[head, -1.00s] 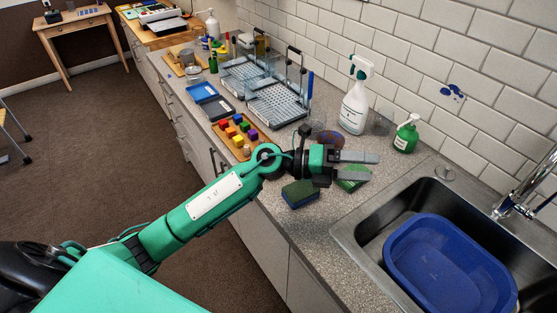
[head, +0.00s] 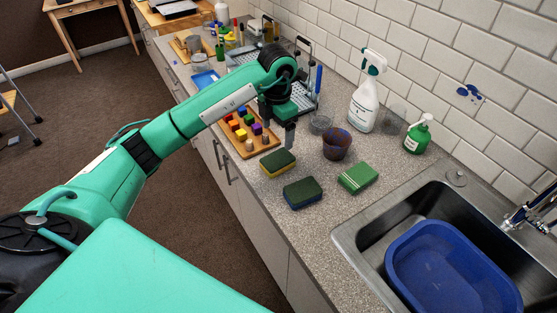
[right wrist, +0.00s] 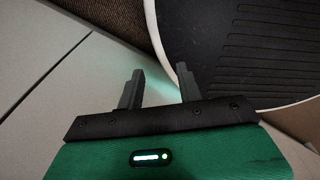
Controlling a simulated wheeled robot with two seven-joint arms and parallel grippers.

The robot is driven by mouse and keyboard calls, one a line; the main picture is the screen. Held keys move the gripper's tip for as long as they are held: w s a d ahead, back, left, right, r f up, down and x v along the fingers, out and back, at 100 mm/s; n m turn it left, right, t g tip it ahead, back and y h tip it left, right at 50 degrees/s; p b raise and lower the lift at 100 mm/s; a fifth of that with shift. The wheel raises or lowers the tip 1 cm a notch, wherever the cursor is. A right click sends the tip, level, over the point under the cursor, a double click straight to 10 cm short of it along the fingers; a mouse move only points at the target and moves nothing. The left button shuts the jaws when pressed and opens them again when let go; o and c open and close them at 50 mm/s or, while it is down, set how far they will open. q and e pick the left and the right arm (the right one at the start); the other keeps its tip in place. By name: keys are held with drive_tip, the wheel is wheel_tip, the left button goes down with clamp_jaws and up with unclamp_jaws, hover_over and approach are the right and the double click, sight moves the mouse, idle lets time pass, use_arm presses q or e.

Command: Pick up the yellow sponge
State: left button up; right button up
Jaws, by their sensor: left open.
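The yellow sponge (head: 279,165), with a dark green top and yellow sides, lies flat on the speckled counter near its front edge. My left gripper (head: 288,134) points down above and just behind it, apart from it. The left jaws are open, seen nearly edge-on, with nothing visible between them. In the right wrist view my right gripper (right wrist: 159,88) has its two fingers apart and empty, away from the counter objects.
A blue sponge (head: 302,194) and a green sponge (head: 358,178) lie close by. A dark cup (head: 337,145), a spray bottle (head: 364,98) and a soap bottle (head: 417,136) stand behind. A tray of coloured blocks (head: 246,150) is left. The sink (head: 351,237) is right.

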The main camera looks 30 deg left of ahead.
use_arm(q)
drive_tip(key=p, duration=0.1)
hover_over(276, 160)
drive_tip(key=f, duration=0.6)
drive_tip(key=shift+w+d, duration=0.1)
drive_tip(key=shift+w, duration=0.1)
drive_tip(key=shift+s+f+p, duration=0.15)
drive_tip(key=shift+f+p, duration=0.45)
drive_tip(key=shift+p, duration=0.15)
wheel_tip(276, 160, down, 3)
drive_tip(key=shift+s+f+p, duration=0.1)
drive_tip(key=shift+f+p, duration=0.05)
drive_tip(key=shift+p, duration=0.65)
drive_tip(key=shift+f, duration=0.4)
drive_tip(key=shift+c, duration=0.3)
drive_tip(key=c, duration=1)
